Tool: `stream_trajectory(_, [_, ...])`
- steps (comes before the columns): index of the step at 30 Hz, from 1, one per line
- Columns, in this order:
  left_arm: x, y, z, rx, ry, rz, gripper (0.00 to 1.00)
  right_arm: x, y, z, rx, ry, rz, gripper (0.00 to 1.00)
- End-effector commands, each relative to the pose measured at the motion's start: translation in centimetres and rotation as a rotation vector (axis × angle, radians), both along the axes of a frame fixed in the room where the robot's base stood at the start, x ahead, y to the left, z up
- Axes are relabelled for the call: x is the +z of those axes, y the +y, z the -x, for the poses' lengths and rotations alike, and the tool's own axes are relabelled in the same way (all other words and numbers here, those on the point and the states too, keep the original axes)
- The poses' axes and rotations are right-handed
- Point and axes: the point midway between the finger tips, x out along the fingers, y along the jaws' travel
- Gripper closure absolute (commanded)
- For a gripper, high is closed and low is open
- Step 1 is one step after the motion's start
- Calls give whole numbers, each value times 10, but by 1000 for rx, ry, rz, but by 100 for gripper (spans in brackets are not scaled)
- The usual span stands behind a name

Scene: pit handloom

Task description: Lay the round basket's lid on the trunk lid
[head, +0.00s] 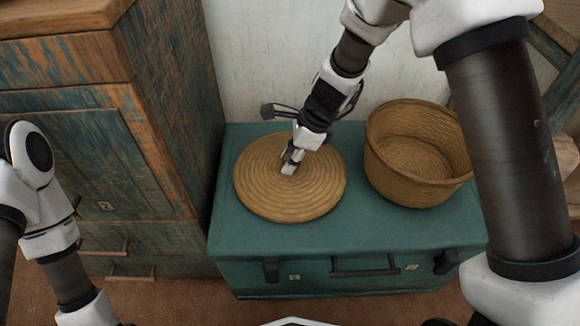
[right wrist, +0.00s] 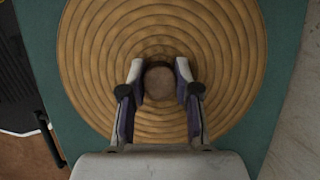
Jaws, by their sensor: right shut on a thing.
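The round basket's lid (head: 262,192) is a flat disc of coiled tan wicker. It is at the left part of the green trunk lid (head: 370,220), flat and level; I cannot tell whether it touches the trunk or is just above it. My right gripper (head: 290,164) comes down over its middle and is shut on its round knob. The right wrist view shows the knob (right wrist: 160,83) between the two fingers, with the coils around it. The round basket (head: 415,165) stands open and empty on the right part of the trunk lid. My left gripper is out of view.
A worn blue-green wooden cabinet (head: 150,150) stands close to the trunk's left side. A pale wall (head: 265,60) is behind the trunk. The trunk's front has a dark handle (head: 364,272) and latches. A narrow green strip is clear in front of the wicker pieces.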

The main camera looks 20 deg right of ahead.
Motion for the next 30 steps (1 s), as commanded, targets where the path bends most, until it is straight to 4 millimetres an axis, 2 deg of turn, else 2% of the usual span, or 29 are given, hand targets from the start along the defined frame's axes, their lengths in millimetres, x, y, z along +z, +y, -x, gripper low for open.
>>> stream_trajectory(1, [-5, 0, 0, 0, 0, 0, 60, -6, 0, -1, 0, -1, -1, 100])
stream_trajectory(10, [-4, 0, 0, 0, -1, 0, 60, -6, 0, 0, 1, -2, 0, 100])
stream_trajectory(11, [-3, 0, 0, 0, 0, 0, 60, -6, 0, 0, 2, -2, 0, 62])
stream_trajectory(12, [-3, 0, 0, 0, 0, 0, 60, -6, 0, 0, 2, -2, 0, 48])
stream_trajectory(13, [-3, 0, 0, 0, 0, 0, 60, -6, 0, 0, 2, -2, 0, 44])
stream_trajectory(23, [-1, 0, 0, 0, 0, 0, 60, -2, 0, 0, 2, -2, 0, 44])
stream_trajectory(26, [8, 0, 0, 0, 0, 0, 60, 12, -4, 0, 1, -2, 0, 44])
stream_trajectory(30, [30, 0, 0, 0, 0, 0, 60, 45, -15, 4, 1, -3, -2, 44])
